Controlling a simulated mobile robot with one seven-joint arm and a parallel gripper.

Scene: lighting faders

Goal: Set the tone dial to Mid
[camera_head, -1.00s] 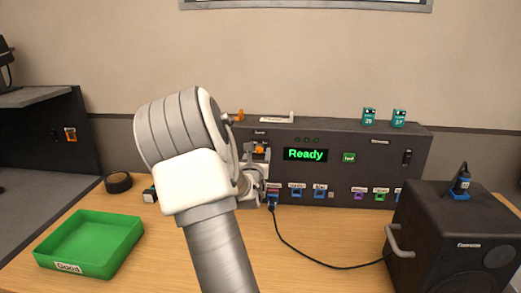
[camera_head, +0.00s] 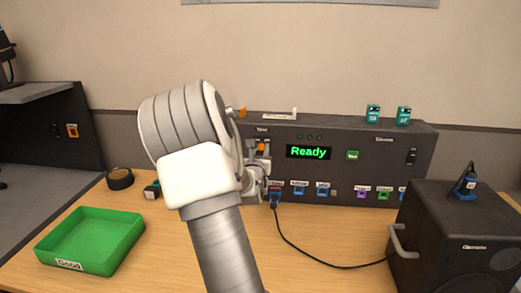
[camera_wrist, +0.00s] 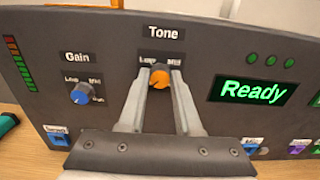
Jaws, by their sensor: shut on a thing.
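The orange tone dial (camera_wrist: 158,77) sits under the "Tone" label (camera_wrist: 167,33) on the dark panel (camera_wrist: 210,60). "Low" and "Mid" marks show above it; the area below it is covered by my gripper. My gripper (camera_wrist: 160,74) is shut on the dial, one finger on each side. A dark mark shows on the dial's lower left, but its exact setting is hard to read. In the head view the dial (camera_head: 261,147) shows just past my wrist, and my arm hides part of the panel.
A blue gain dial (camera_wrist: 81,94) is left of the tone dial. The green "Ready" display (camera_head: 308,152) is to its right. A cable (camera_head: 300,250) runs from a lower socket to the black speaker box (camera_head: 455,240). A green tray (camera_head: 105,262) stands at left.

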